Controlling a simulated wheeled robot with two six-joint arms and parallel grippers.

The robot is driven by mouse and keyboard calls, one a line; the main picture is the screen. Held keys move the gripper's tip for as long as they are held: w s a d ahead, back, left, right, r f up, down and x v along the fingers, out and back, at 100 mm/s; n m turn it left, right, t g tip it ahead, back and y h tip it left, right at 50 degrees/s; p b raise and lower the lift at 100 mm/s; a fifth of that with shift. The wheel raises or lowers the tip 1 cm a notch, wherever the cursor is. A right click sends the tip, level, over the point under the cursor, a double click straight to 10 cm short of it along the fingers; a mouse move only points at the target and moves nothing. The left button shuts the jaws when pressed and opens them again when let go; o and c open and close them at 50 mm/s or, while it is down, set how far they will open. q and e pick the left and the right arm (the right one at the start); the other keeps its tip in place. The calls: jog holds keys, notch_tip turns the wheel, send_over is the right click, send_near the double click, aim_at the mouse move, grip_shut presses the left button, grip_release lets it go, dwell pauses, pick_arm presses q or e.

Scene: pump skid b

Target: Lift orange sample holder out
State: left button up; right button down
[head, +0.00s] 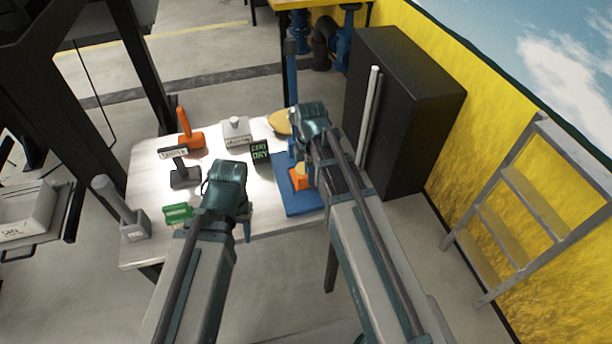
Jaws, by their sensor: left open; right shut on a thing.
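An orange sample holder (301,182) with a yellowish top sits at the blue stand (306,203) on the right side of the table. The stand has a flat base and a tall blue post. My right gripper (301,158) is directly above the holder, beside the post, and is shut on its top; the fingertips are partly hidden by the wrist. I cannot tell whether the holder is clear of the base. My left gripper (243,218) is open above the table's front, apart from the stand.
On the metal table (262,213) stand an orange upright-handled tool (190,138), a dark labelled stand (184,177), a white container (236,130), a small sign (260,151), a green block (178,213) and a grey holder (134,228). A black cabinet (405,110) stands right.

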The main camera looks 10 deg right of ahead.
jog(key=shift+r+p, duration=0.85)
jog(key=shift+r, duration=0.05)
jog(key=shift+r+p, duration=1.65)
